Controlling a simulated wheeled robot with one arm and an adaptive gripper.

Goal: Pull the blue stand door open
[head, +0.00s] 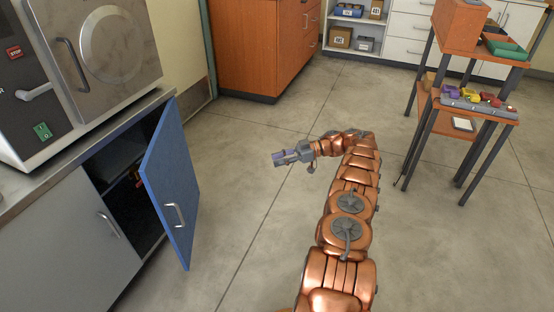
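The blue stand door (171,185) hangs ajar on the left, swung out from the stand under the incubator. Its light metal handle (177,215) is on the outer face near the lower free edge. Behind it the dark cupboard interior (125,190) partly shows, and the door hides the rest. My gripper (278,159) is over the open floor to the right of the door, pointing left, clear of the door and its handle. Its fingers are too small to show whether they are apart.
The incubator (90,60) stands on the stand's grey top. A grey stand door (75,245) with its own handle is left of the opening. A shelf rack (470,115) with coloured items is at the right. An orange cabinet (262,50) is behind. The floor between is clear.

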